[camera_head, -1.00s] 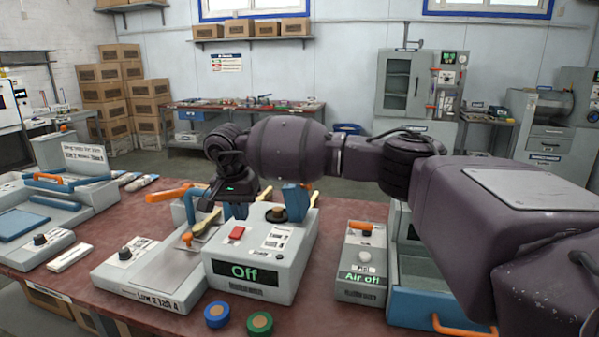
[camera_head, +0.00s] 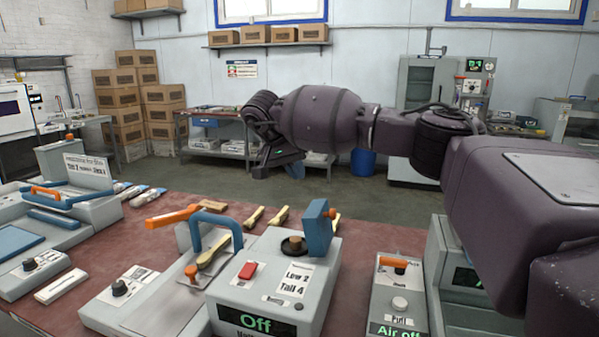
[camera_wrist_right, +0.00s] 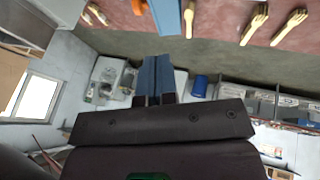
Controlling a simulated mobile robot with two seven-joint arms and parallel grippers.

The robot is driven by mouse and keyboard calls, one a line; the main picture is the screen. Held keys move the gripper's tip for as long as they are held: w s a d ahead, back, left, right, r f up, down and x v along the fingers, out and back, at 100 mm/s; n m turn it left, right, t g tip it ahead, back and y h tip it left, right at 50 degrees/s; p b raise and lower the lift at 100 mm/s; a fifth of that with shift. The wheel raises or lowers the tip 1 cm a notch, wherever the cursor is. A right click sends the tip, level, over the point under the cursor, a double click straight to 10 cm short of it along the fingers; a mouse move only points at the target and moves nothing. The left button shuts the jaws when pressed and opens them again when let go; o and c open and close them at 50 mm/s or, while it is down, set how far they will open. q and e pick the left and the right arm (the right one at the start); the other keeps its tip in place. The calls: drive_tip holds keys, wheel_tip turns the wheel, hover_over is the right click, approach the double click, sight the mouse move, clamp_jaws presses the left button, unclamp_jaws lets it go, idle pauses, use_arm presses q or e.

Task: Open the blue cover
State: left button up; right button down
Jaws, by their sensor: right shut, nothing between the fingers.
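A blue upright piece (camera_head: 319,228), likely the blue cover, stands raised beside a black round button (camera_head: 293,245) on the grey control box (camera_head: 265,285) with the green "Off" display. It seems to show in the wrist view as a blue strip (camera_wrist_right: 166,14) at the top edge. My right gripper (camera_head: 277,157) is above and beyond the box, apart from the blue piece. In the right wrist view its blue fingers (camera_wrist_right: 155,78) are together and empty; the head view hides most of them. My left gripper is not in view.
An "Air off" box (camera_head: 398,300) stands right.

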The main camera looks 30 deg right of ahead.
hover_over(323, 216)
drive_tip(key=w+a, duration=0.2)
drive_tip(key=w, duration=0.1)
drive_tip(key=f, duration=0.7)
drive_tip(key=shift+s+a+b, duration=0.2)
drive_tip(key=shift+s+b, duration=0.05)
drive_tip(key=shift+b, duration=0.15)
drive_tip(key=shift+s+d+f, duration=0.25)
drive_tip(key=shift+s+d, duration=0.25)
drive_tip(key=shift+s+d+f, duration=0.25)
drive_tip(key=shift+s+d, duration=0.25)
drive_tip(key=shift+s+d+f, duration=0.15)
drive_tip(key=shift+s, duration=0.05)
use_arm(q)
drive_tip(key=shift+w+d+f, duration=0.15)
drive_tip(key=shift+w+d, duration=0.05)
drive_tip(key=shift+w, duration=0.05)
use_arm(e)
drive_tip(key=shift+f, duration=0.15)
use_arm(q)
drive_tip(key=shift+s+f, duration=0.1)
